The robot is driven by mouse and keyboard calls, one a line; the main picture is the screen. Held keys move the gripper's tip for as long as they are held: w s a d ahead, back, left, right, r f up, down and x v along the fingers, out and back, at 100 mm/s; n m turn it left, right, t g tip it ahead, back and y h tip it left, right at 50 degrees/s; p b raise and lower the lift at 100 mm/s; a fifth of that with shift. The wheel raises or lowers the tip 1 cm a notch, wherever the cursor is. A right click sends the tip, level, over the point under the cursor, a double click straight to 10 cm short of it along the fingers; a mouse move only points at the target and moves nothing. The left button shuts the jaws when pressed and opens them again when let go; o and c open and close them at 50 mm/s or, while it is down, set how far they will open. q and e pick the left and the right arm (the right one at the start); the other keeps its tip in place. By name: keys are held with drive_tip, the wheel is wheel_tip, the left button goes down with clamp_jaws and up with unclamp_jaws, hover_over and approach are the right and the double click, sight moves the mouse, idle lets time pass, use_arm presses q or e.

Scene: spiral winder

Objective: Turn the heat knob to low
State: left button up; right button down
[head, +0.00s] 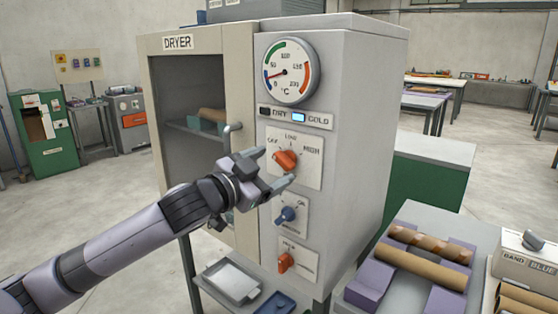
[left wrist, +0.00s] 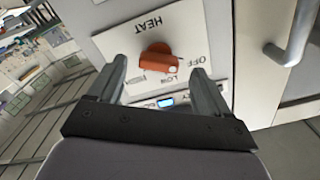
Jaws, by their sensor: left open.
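The orange heat knob (head: 287,160) sits on a white plate (head: 310,168) marked OFF, LOW and HIGH on the dryer front. It also shows in the left wrist view (left wrist: 156,58), where the plate reads HEAT upside down. There its white dot faces the OFF and LOW side; which mark it meets exactly I cannot tell. My left gripper (head: 275,167) is open, with one finger on either side of the knob. In the left wrist view, the fingers (left wrist: 160,80) stand apart from the knob with gaps on both sides. My right gripper is not in view.
Below are a blue knob (head: 287,214) and a lower orange knob (head: 287,262). The dryer door handle (head: 232,128) sticks out left of the knob plate. The temperature gauge (head: 287,71) is above, its needle low; the COLD lamp (head: 298,117) glows blue. Rolls (head: 425,268) rest at right.

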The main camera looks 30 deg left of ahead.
sight(280, 164)
use_arm(q)
drive_tip(key=shift+w+d+p, duration=0.15)
drive_tip(key=shift+w+p, duration=0.15)
drive_tip(key=shift+w, duration=1.3)
drive_tip(key=c, duration=1)
